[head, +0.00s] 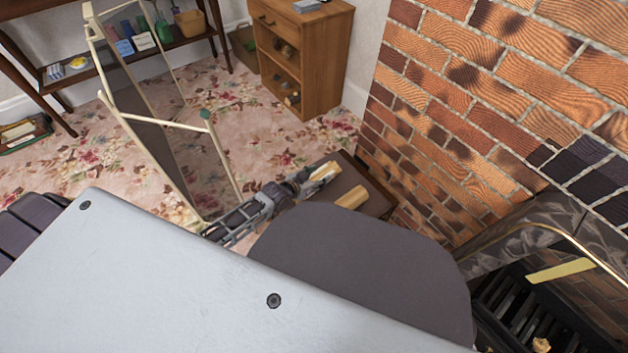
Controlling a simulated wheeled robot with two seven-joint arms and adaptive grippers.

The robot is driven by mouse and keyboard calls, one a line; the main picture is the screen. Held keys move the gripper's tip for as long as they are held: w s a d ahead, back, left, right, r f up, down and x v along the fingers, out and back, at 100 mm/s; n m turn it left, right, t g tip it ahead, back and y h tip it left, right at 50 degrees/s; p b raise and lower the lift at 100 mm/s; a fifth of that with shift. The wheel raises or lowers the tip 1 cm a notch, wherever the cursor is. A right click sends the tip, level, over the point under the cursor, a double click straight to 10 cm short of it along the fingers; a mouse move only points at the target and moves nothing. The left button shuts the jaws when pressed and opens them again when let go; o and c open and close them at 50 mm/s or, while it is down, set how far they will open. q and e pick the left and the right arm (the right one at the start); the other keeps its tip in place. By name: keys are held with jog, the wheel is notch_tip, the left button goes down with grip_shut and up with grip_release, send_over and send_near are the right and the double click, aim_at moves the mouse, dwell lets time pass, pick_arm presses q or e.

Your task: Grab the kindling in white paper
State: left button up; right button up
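A pale wooden piece with a whitish part (326,170) shows at the end of my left gripper (307,179), over a dark brown flat surface (374,186) beside the brick wall. It may be the kindling in white paper, but it is too small to be sure. The gripper's fingertips are close to or touching it; whether they are closed around it cannot be told. A second pale wooden piece (352,197) lies on the dark surface, just right of the gripper. My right gripper is not in view.
A cream-framed mesh fire screen (166,124) stands left of my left arm. The brick fireplace wall (470,100) rises on the right, with a black grate (515,305) below. A wooden cabinet (327,65) stands behind. Floral carpet (265,135) is open between them.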

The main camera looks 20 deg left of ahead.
aim_at(316, 177)
pick_arm(q)
jog(key=c, duration=0.7)
jog(key=shift+r, duration=0.1)
notch_tip(316, 177, up, 8)
jog(key=p, duration=0.4)
jog(key=shift+r, duration=0.1)
jog(key=shift+r+p, duration=0.65)
jog(key=shift+r, duration=0.25)
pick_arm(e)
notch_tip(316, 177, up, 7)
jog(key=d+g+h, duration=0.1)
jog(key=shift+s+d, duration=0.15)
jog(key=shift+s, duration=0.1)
